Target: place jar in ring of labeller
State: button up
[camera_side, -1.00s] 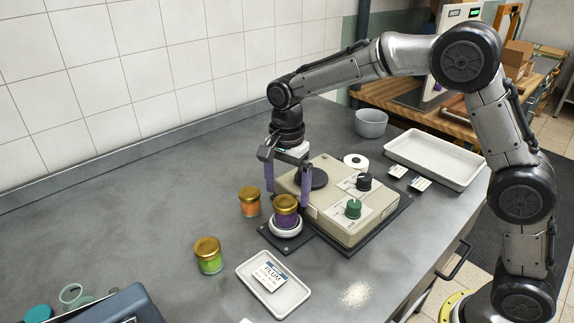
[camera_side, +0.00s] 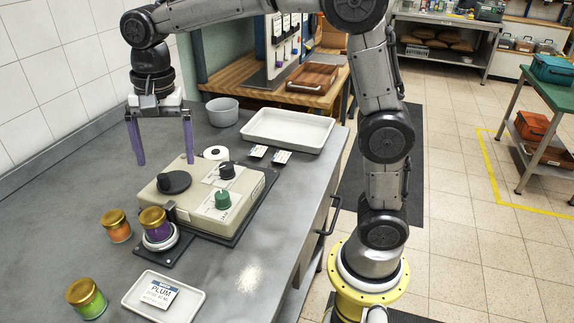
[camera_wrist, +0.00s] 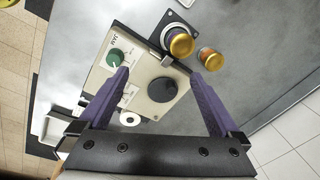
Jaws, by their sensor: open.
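The purple jar with a gold lid (camera_side: 153,220) stands upright in the white ring (camera_side: 160,242) of the beige labeller (camera_side: 196,205). It also shows in the wrist view (camera_wrist: 178,44), beside the labeller's edge. My gripper (camera_side: 165,163) is open and empty, above and behind the labeller in the side view, clear of the jar. In the wrist view its purple fingers are spread wide (camera_wrist: 159,73), with the labeller's black disc (camera_wrist: 163,90) seen between them. The jar's base is partly hidden by the ring.
An orange jar (camera_side: 116,227) stands left of the ring, and a green jar (camera_side: 87,298) nearer the front. A white tray holds a PLUM card (camera_side: 160,292). A grey bowl (camera_side: 222,111) and an empty white tray (camera_side: 287,131) are at the back. The left of the bench is clear.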

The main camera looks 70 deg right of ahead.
jog(key=s+d+f+n+t, duration=0.1)
jog(key=s+d+n, duration=0.1)
jog(key=s+n, duration=0.2)
jog(key=s+d+n+t, duration=0.2)
jog(key=s+n, duration=0.2)
jog(key=s, duration=0.7)
jog(key=s+d+f+n+t, duration=0.1)
jog(key=s+n, duration=0.3)
jog(key=s, duration=0.4)
jog(key=shift+s+d+f, duration=0.2)
jog(key=shift+d+f, duration=0.1)
jog(key=shift+d, duration=0.6)
